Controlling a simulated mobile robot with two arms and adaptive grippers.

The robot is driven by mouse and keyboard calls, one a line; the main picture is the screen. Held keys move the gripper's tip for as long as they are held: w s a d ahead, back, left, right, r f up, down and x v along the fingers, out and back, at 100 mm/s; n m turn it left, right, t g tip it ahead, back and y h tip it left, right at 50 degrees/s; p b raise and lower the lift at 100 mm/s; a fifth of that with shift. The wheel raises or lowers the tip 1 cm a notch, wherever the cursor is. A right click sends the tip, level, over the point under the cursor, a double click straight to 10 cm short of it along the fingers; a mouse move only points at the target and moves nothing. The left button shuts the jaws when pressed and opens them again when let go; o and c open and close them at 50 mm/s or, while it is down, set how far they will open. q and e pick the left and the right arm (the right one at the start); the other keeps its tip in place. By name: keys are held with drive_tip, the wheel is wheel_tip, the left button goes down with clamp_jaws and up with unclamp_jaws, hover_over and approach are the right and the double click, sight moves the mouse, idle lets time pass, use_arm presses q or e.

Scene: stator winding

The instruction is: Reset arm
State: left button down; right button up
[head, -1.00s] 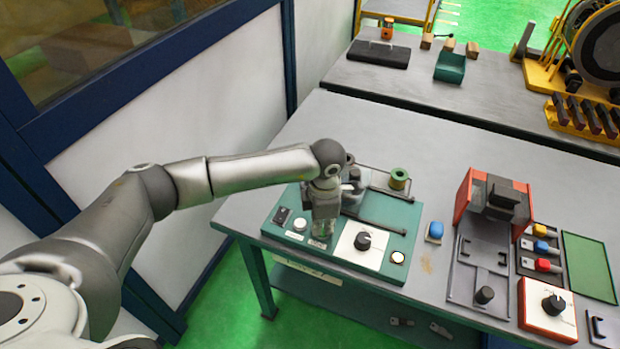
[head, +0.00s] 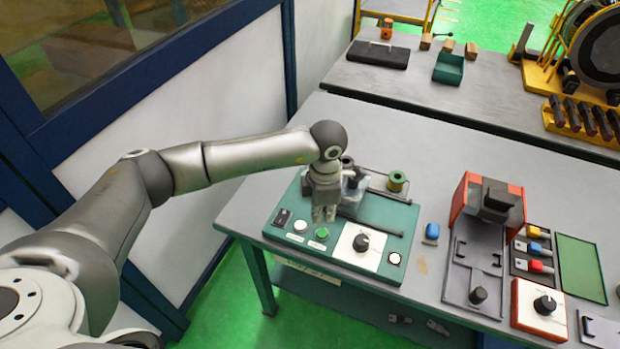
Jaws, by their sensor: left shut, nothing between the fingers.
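My left gripper (head: 324,214) is shut and empty. It points down above the teal control panel machine (head: 399,247) on the near table, close behind the green button (head: 322,233). The button is in full view and the fingertips look apart from it. A white button (head: 300,226) sits to its left, and a black knob (head: 361,242) on a white plate to its right. The gripper and wrist hide part of the machine behind them. My right gripper is not in view.
A green spool (head: 397,181) stands at the machine's back. A wall panel (head: 190,110) stands left of the table (head: 440,150), whose back middle is clear.

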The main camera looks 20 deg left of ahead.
use_arm(q)
drive_tip(key=shift+r, duration=0.5)
